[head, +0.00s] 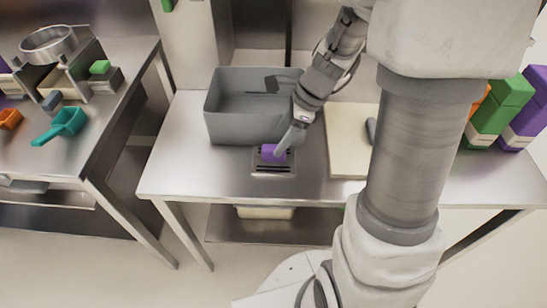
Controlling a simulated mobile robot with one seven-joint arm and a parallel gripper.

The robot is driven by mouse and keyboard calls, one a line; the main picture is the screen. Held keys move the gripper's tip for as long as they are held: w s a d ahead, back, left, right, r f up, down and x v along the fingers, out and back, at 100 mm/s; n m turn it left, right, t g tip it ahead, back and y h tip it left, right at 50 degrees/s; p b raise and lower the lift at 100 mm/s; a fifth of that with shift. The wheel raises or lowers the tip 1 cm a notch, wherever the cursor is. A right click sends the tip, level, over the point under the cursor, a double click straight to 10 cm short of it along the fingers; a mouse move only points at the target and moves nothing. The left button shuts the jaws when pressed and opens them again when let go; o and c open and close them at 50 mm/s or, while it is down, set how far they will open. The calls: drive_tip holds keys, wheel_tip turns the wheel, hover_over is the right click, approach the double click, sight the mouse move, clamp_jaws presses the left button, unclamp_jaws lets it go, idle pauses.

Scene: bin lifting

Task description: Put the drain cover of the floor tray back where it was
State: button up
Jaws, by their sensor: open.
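A small slotted grey piece (273,169), which looks like the drain cover, lies on the steel table near its front edge. A purple block (268,152) shows at its back part; I cannot tell whether it is fixed to the piece or rests on it. My gripper (281,152) reaches down to the purple block with its jaws open. Its fingers partly hide the block, and I cannot tell whether they touch it. A grey open bin (226,127) stands just behind, with a dark shape on its inner back wall. I cannot make out a floor tray for certain.
A cream board (346,150) with a dark grey object (371,130) lies to the right. Green and purple boxes (507,108) stand at the far right. A side table at left holds a teal scoop (63,125). The table's left front (185,170) is clear.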

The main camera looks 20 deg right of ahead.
sight(275, 147)
drive_tip(key=b+x, duration=0.1)
drive_tip(key=x, duration=0.4)
drive_tip(key=shift+r, duration=0.1)
clamp_jaws()
